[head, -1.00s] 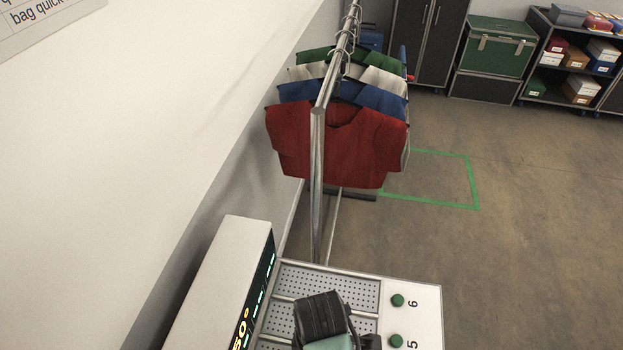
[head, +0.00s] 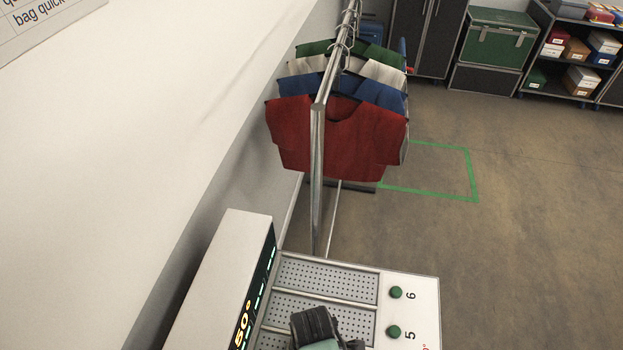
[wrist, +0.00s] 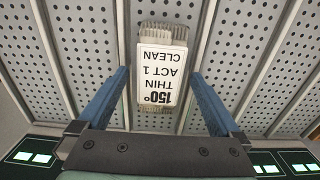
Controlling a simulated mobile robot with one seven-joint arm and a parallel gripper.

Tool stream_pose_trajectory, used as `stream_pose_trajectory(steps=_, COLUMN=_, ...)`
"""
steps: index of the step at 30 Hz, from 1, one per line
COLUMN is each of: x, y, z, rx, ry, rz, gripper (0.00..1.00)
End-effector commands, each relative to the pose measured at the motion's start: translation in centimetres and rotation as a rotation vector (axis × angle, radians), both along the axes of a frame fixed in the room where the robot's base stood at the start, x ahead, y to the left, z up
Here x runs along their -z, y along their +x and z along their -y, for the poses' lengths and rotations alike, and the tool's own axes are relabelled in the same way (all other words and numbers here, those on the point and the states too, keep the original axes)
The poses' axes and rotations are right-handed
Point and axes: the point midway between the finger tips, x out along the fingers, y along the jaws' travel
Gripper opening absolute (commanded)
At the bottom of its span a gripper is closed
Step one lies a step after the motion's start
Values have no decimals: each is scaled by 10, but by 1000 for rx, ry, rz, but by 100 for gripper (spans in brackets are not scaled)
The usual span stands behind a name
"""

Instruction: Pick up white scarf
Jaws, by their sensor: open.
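A small folded pale scarf (wrist: 164,33) with fringed ends lies on a grey perforated panel (wrist: 92,45) in the wrist view. A white tag (wrist: 162,75) reading "150° THIN ACT 1 CLEAN" covers most of it. My gripper (wrist: 158,77) is open, with one blue finger to the left of the scarf and one to the right, both apart from it in the picture. I cannot tell the height gap. In the head view my gripper (head: 318,335) is over the panelled unit at the bottom edge, and the scarf is not visible there.
The white unit (head: 412,315) has numbered green knobs (head: 395,292) and a lit display (head: 243,325) at its left. Beyond it stands a metal rail (head: 318,190) with red, blue, white and green garments. Open floor (head: 540,220) lies to the right.

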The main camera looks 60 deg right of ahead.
Motion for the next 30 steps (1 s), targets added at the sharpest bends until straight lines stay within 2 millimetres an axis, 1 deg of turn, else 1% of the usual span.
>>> stream_pose_trajectory(steps=1, x=0, y=0, z=0, rx=0, ry=0, rz=0, gripper=100)
stream_pose_trajectory(steps=2, x=0, y=0, z=0, rx=0, ry=0, rz=0, gripper=96)
stream_pose_trajectory(steps=6, x=0, y=0, z=0, rx=0, ry=0, rz=0, gripper=71)
stream_pose_trajectory(steps=14, x=-1, y=0, z=0, rx=0, ry=0, rz=0, gripper=24)
stream_pose_trajectory(steps=15, x=-1, y=0, z=0, rx=0, ry=0, rz=0, gripper=17)
stream_pose_trajectory(steps=16, x=-1, y=0, z=0, rx=0, ry=0, rz=0, gripper=13)
stream_pose_trajectory(steps=25, x=-3, y=0, z=0, rx=0, ry=-1, rz=1, gripper=13)
stream_pose_trajectory(steps=30, x=-16, y=1, z=1, rx=-1, ry=-3, rz=3, gripper=13)
